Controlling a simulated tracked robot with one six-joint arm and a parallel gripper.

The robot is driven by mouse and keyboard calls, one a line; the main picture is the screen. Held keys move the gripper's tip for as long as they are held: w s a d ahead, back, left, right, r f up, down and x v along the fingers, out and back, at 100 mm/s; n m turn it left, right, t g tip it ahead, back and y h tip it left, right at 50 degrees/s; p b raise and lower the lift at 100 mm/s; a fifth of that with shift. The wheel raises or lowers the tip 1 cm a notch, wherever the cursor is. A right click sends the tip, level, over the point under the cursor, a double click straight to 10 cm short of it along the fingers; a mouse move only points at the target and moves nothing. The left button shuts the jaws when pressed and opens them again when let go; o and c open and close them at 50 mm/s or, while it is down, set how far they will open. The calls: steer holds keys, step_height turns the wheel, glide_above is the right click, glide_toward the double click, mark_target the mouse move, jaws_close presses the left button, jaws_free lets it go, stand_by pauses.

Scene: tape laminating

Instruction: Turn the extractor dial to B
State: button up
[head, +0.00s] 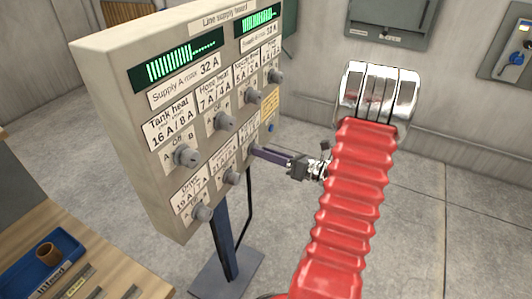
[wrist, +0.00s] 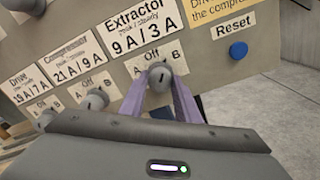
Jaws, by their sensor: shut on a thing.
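The extractor dial (wrist: 160,78) is a grey knob with a white mark, under the "Extractor 9 A / 3 A" label (wrist: 139,30) on the panel. Its positions A, Off and B are printed around it; the mark appears to point up towards Off. My gripper (wrist: 160,90) has its two purple fingers shut on the sides of this dial. In the head view my gripper (head: 258,152) reaches the lower right part of the beige supply board (head: 120,70) from the right, and its fingers mostly hide the dial there.
The compressor dial (wrist: 95,100) sits just left of the held dial. A blue reset button (wrist: 238,50) is to its right. More dials, such as tank heat (head: 187,156), fill the board. A wooden bench (head: 110,270) with a blue tray (head: 70,244) stands at lower left.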

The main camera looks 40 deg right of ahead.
steer(key=shift+d+m, duration=0.25)
steer(key=shift+m, duration=0.35)
steer(key=o, duration=1)
steer(key=shift+a, duration=0.15)
steer(key=shift+o, duration=0.2)
steer(key=shift+s, duration=0.1)
steer(key=v, duration=1.3)
steer(key=shift+s, duration=0.35)
